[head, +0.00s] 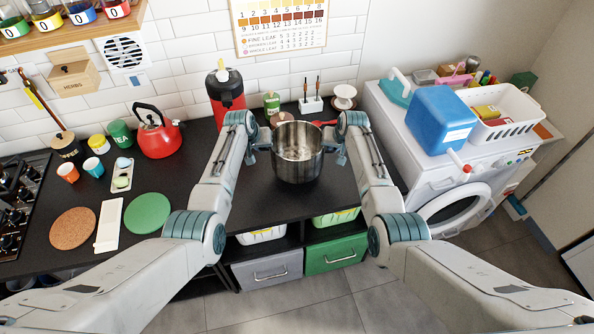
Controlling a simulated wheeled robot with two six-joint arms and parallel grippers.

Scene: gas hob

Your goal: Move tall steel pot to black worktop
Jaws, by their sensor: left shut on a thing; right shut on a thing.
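The tall steel pot (298,166) is upright between my two grippers, over the black worktop (255,203) near its front edge. I cannot tell whether its base touches the worktop. My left gripper (262,146) is shut on the pot at its left side, near the rim. My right gripper (338,148) is shut on the pot at its right side. The handles and fingertips are mostly hidden by my wrists. The pot's inside looks empty.
A red kettle (157,138), a red flask (226,93) and a green mat (147,213) stand or lie on the worktop. The gas hob (18,200) is far left. A washing machine (440,160) stands right, with a blue box (440,117) on top.

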